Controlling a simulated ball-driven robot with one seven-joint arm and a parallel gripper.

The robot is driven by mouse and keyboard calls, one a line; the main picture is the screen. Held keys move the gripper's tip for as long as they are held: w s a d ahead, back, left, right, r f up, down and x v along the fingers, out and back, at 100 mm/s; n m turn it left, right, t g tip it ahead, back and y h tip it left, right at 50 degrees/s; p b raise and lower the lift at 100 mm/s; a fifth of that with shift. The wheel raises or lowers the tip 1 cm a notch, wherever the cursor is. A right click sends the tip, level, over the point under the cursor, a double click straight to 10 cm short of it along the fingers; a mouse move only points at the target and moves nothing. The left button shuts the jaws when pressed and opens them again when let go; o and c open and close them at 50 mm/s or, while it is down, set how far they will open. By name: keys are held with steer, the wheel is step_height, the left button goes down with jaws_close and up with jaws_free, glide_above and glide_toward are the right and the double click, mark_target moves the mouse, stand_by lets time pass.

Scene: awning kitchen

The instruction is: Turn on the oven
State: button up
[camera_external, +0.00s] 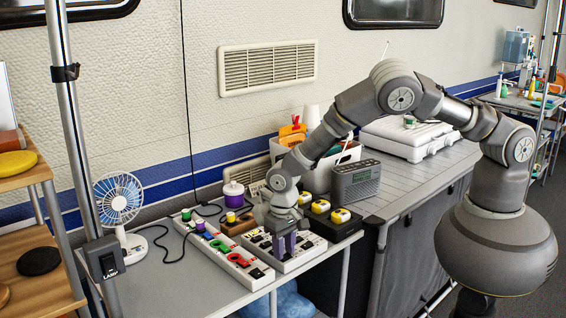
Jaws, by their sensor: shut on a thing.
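My gripper (290,243) reaches down over a white panel (310,251) with dark markings on the grey side table. The purple fingertips are low, at the panel's surface, and shut on a small control there. The fingers hide that control, so its shape and setting cannot be told. A long white strip (256,273) with green and red switches lies just left of the panel. I cannot make out an oven or any label naming one.
A fan (119,199) and a pole (75,130) are at left. A white case (408,138) lies on the counter behind. The table's front left is clear.

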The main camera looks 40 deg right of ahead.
steer(key=o, duration=0.8)
steer(key=shift+r, duration=0.1)
step_height(320, 180, up, 8)
steer(key=shift+a+f+p, duration=0.1)
steer(key=shift+f+p, duration=0.05)
steer(key=shift+p, duration=0.8)
